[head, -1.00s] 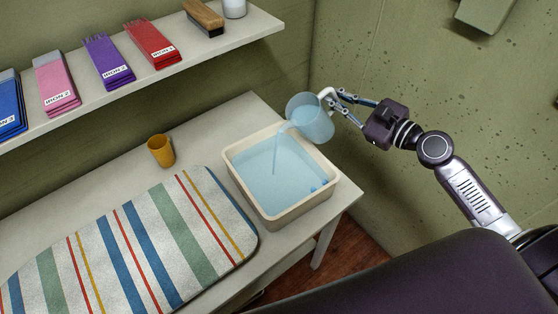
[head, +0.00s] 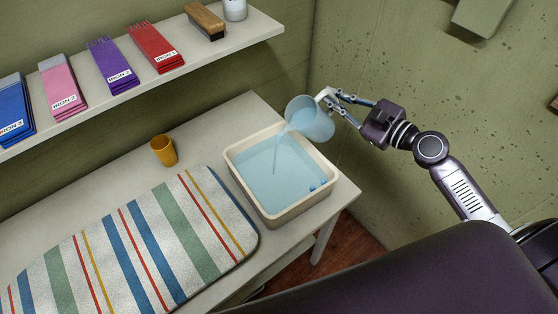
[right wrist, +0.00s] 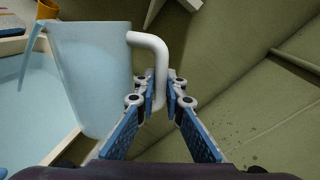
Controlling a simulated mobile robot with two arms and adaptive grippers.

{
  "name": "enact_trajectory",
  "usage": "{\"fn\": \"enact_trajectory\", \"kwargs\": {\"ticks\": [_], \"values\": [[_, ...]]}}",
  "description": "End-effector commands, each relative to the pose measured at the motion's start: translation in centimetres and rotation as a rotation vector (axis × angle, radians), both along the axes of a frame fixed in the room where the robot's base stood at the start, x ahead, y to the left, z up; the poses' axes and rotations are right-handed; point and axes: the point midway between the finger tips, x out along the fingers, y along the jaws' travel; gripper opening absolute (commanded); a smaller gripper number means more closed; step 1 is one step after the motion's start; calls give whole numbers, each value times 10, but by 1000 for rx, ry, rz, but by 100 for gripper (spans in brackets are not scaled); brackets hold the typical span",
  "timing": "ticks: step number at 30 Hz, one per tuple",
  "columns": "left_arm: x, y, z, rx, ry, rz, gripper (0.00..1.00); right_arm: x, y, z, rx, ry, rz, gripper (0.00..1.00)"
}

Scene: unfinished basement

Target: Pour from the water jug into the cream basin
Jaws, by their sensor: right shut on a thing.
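The water jug (head: 311,120) is translucent blue with a white handle. It is tilted to the left over the back right part of the cream basin (head: 310,200), and a thin stream of water runs from its lip into the basin. Blue water (head: 270,178) covers the basin's floor, with small blue spots near its right corner. My right gripper (head: 335,99) is shut on the jug's handle. In the right wrist view the fingers (right wrist: 162,95) close on the white handle (right wrist: 150,42), with the jug body (right wrist: 92,75) left of them. My left gripper is not in view.
A yellow cup (head: 163,150) and a striped ironing mat (head: 130,240) are on the white table (head: 75,196) left of the basin. Above, a wall shelf (head: 215,48) holds folded cloths, a brush (head: 205,21) and a white container (head: 235,9). Walls stand close behind the jug.

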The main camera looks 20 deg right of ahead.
Motion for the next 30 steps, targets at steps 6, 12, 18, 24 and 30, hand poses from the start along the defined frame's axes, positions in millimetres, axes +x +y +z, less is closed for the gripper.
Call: {"fn": "enact_trajectory", "kwargs": {"ticks": [6,12,18,24,30], "values": [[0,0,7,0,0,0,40,0,1,5,-14,-9,-1,0],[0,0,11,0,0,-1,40,0,1,6,-31,-13,-2,0],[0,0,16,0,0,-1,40,0,1,7,-52,-20,-1,0],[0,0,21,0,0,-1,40,0,2,8,-71,-25,-1,0],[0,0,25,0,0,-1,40,-1,4,9,-89,-30,-2,0]]}}
